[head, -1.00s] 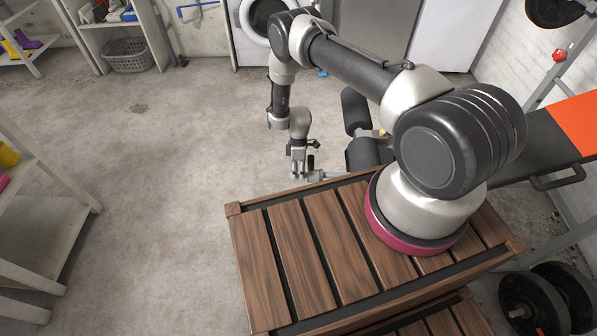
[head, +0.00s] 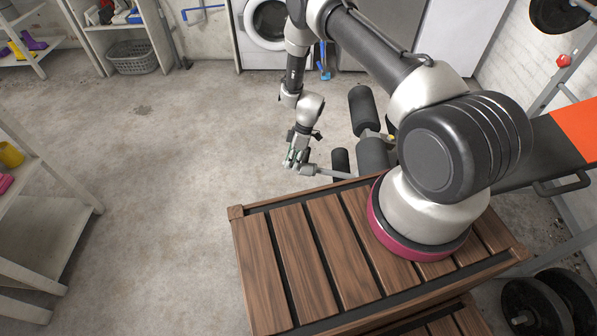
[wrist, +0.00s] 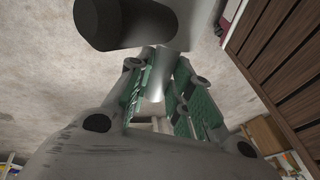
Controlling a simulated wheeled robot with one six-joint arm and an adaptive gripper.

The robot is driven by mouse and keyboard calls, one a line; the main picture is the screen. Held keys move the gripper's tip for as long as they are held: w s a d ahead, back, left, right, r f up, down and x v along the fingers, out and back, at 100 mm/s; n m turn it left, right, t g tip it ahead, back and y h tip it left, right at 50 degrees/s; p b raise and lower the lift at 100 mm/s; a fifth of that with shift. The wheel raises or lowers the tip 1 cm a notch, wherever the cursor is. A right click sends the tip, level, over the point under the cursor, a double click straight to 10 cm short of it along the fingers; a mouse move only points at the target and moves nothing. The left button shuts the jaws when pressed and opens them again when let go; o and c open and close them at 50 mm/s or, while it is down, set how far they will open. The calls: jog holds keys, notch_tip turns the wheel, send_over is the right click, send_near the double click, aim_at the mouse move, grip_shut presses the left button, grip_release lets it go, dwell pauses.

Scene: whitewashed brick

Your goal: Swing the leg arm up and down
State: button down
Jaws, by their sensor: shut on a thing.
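The leg arm of the weight bench shows in the head view as black foam rollers (head: 372,154) and a grey metal bar (head: 334,173) that reaches left. My gripper (head: 298,160) is shut on this bar near its left end, left of the rollers and beyond the wooden crate. In the wrist view the pale bar (wrist: 156,85) runs between the two green-padded fingers (wrist: 158,98). A dark roller (wrist: 125,22) lies just past the fingertips. The leg arm's pivot is partly hidden behind my arm.
A slatted wooden crate (head: 240,225) stands close in front. The bench's black and orange pad (head: 575,125) and weight plates (head: 545,300) are at right. A shelf (head: 45,225) stands at left, a washing machine (head: 245,35) at the back. The left floor is clear.

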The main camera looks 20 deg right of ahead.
jog(key=r, duration=0.2)
jog(key=r+y, duration=0.1)
jog(key=r, duration=0.1)
jog(key=r+y, duration=0.1)
jog(key=r, duration=0.2)
jog(key=shift+w+a+t, duration=0.15)
jog(key=shift+a+t, duration=0.15)
jog(key=shift+a, duration=0.1)
jog(key=shift+f, duration=0.1)
jog(key=c, duration=1.3)
grip_release()
jog(key=v, duration=1.2)
jog(key=shift+d, duration=0.1)
